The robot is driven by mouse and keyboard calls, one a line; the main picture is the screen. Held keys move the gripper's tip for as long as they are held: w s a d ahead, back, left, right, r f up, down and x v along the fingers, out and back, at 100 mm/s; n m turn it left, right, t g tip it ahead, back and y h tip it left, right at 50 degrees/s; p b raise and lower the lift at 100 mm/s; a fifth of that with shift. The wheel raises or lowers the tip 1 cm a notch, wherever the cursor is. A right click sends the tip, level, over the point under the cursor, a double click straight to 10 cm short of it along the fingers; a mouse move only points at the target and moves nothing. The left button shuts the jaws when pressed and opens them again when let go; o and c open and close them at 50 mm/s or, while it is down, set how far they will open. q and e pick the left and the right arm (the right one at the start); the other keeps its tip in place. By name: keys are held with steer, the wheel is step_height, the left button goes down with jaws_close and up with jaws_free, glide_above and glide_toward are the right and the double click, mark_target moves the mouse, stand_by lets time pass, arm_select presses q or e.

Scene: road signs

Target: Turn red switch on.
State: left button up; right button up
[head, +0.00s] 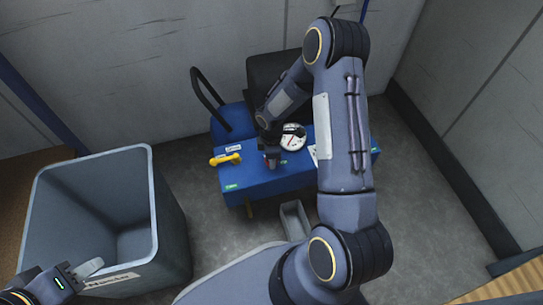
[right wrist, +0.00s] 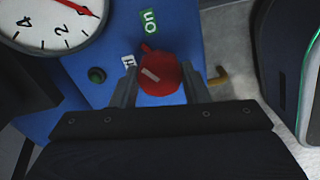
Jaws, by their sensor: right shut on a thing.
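The red switch (right wrist: 160,73) is a round red knob on the blue panel (right wrist: 188,28) in the right wrist view. A small red tip on its rim points up, toward the gap between a green "on" label (right wrist: 149,22) and a partly hidden white label (right wrist: 128,62). My right gripper (right wrist: 161,88) is shut on the knob, one finger on each side. In the head view my right gripper (head: 271,160) is over the blue box (head: 250,186) and mostly hides the switch. My left gripper (head: 82,272) is at the lower left, by the bin's rim; its jaws are unclear.
A white dial gauge (head: 292,137) and a yellow handle (head: 225,158) are on the blue box beside my right gripper. A dark green button (right wrist: 97,75) is left of the knob. A large grey bin (head: 170,220) stands at the left. Grey walls stand behind and right.

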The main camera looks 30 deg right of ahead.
steer(key=m, duration=0.6)
steer(key=shift+m, duration=0.3)
stand_by(0.5)
steer(key=o, duration=1)
step_height(320, 180, up, 8)
steer(key=p, duration=0.3)
steer(key=shift+f, duration=0.1)
